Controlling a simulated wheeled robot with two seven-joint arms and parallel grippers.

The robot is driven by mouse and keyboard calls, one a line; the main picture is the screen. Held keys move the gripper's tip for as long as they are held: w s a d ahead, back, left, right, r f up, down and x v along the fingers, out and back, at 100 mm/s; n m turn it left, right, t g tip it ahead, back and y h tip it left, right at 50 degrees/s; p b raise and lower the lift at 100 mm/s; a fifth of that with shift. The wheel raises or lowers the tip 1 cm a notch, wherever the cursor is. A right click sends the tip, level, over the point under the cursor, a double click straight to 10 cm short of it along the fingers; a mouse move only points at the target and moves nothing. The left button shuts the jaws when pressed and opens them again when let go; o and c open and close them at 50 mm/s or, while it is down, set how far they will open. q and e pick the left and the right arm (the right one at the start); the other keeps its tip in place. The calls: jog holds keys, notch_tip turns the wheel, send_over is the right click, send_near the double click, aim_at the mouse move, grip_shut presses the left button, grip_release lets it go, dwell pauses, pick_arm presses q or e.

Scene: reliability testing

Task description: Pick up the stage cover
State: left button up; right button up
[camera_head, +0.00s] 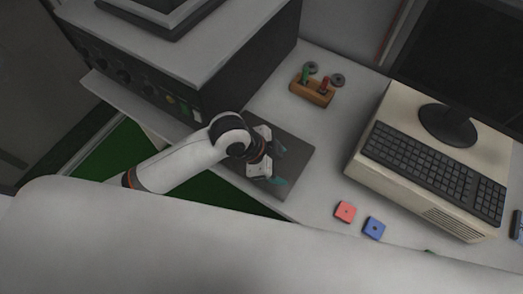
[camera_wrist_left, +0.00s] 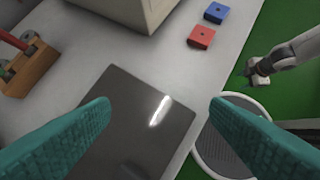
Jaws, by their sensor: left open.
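A flat, dark grey square plate (camera_head: 296,154) lies on the white table; I cannot tell for sure that it is the stage cover. My left gripper (camera_head: 279,167) is over the plate, with its teal fingers apart and nothing between them. In the left wrist view the glossy plate (camera_wrist_left: 136,125) lies below and between the open fingers of the left gripper (camera_wrist_left: 160,104). The gripper hides part of the plate in the head view. My right gripper (camera_wrist_left: 258,76) shows small at the right of the left wrist view, over the green floor; its jaw state is unclear.
A dark instrument (camera_head: 240,62) with knobs stands left of the plate. A wooden holder (camera_head: 312,92) with red and green pieces stands behind it. A red block (camera_head: 345,212) and a blue block (camera_head: 374,228) lie right, near a beige computer case (camera_head: 368,171) bearing a keyboard (camera_head: 435,170).

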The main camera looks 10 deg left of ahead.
pick_arm(q)
jog(key=w+a+r+m+g+y, duration=0.1)
jog(key=w+a+m+g+y, duration=0.15)
jog(key=a, duration=0.35)
jog(key=w+a+r+m+g+y, duration=0.1)
jog(key=w+a+m, duration=0.1)
jog(key=a+m, duration=0.3)
jog(key=shift+n, duration=0.65)
jog(key=x, duration=0.2)
jog(key=p+x, duration=0.1)
jog(key=x, duration=0.1)
jog(key=p+x, duration=0.1)
jog(key=x, duration=0.1)
jog(key=shift+w+a+f, duration=0.2)
jog(key=shift+w+f, duration=0.05)
jog(key=shift+f, duration=0.1)
jog(key=x, duration=0.1)
jog(key=p+x, duration=0.1)
jog(key=x, duration=0.2)
jog(key=shift+s+d+p, duration=0.25)
jog(key=shift+p, duration=0.1)
jog(key=shift+d+f+h, duration=0.1)
jog(key=shift+f+h, duration=0.15)
jog(key=shift+f, duration=0.3)
jog(key=c, duration=1.2)
